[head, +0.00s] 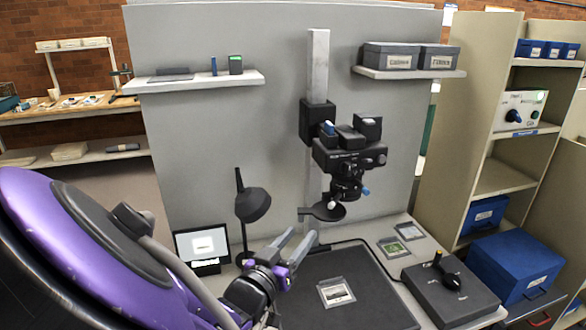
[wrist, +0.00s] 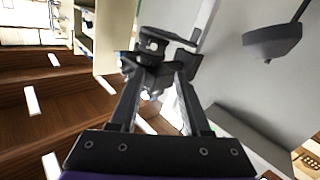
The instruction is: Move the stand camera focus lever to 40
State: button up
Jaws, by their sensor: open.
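The black stand camera (head: 345,155) is mounted on a pale upright column (head: 318,65) in front of a grey panel. Its lens part hangs below, with a small blue-tipped lever (head: 366,191) on the right and a pale round tip (head: 332,205) lower at the front. I cannot tell which one is the focus lever, and no scale number is readable. My gripper (head: 299,238) is open and empty, below and left of the lens, apart from it. In the wrist view, the stand camera (wrist: 155,45) appears beyond the open fingers of my gripper (wrist: 158,78).
A black desk lamp (head: 253,204) stands left of the camera. Below lie a dark mat (head: 365,300) with a photo (head: 337,292), and a control box (head: 465,295) with a yellow-tipped black lever (head: 447,270). A small screen (head: 203,243) stands left. Shelves (head: 500,180) with blue boxes are right.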

aim_at(330, 206)
jog(key=b+x, duration=0.1)
jog(key=x, duration=0.4)
jog(key=b+x, duration=0.1)
jog(key=x, duration=0.5)
jog(key=d+b+x, duration=0.1)
jog(key=x, duration=0.4)
jog(key=shift+s+d+f, duration=0.1)
jog(key=shift+d, duration=0.2)
grip_shut()
dwell(0.8)
